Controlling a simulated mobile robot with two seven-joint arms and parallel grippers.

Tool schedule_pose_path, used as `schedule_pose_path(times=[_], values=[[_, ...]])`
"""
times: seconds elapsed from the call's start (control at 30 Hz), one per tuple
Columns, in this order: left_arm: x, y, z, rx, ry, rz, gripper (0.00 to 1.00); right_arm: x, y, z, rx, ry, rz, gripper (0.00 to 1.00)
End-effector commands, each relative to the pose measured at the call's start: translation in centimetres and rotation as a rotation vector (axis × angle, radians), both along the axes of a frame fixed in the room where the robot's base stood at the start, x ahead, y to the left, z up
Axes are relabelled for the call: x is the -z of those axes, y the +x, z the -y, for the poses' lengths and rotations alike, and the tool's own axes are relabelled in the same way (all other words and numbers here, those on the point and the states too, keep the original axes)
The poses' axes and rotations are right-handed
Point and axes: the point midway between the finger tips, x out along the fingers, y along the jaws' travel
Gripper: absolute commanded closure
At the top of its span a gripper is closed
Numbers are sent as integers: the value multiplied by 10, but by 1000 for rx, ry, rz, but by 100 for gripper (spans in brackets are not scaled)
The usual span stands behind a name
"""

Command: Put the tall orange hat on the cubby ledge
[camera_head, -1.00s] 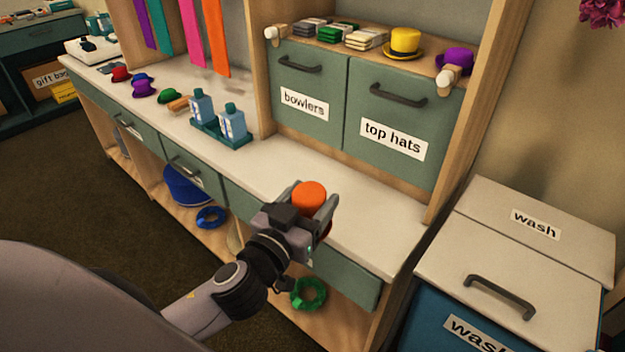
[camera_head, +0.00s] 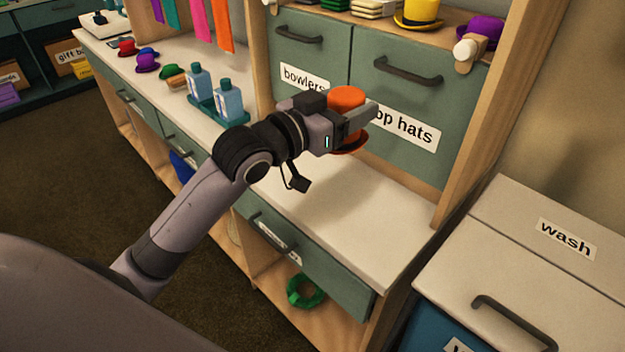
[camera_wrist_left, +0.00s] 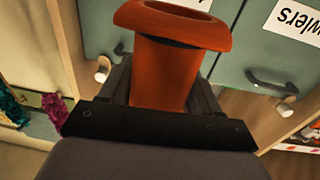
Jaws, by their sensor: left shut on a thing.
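The tall orange hat (camera_head: 346,98) is between the fingers of my left gripper (camera_head: 352,118), which is shut on it. The hat is held above the white counter, in front of the teal cubby doors, with its brim low. In the left wrist view the hat (camera_wrist_left: 165,70) fills the middle, its brim toward the top of the picture and the fingers on both sides of its crown. The cubby ledge (camera_head: 385,20) is the wooden shelf above the doors, higher than the hat. My right gripper is not in view.
A yellow hat (camera_head: 418,12) and a purple hat (camera_head: 481,32) stand on the ledge, beside folded stacks. A white peg (camera_head: 466,48) juts out at its right end. The counter (camera_head: 345,215) below is bare. Blue bottles (camera_head: 229,100) stand left, and a wash bin (camera_head: 530,260) right.

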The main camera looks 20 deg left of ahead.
Motion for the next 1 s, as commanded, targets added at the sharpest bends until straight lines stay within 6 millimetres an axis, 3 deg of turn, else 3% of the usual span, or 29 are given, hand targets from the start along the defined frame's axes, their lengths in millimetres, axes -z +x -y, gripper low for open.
schedule_pose_path(times=[0.23,0.37,0.47,0.8,1.0], values=[[-21,2,11,93,-1,0,66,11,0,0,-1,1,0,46],[-17,2,14,112,-1,-5,66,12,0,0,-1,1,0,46],[2,1,14,114,-1,-10,66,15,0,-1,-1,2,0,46],[94,1,13,112,-1,-9,66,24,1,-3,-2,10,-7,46],[127,1,14,112,0,-4,66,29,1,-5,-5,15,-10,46]])
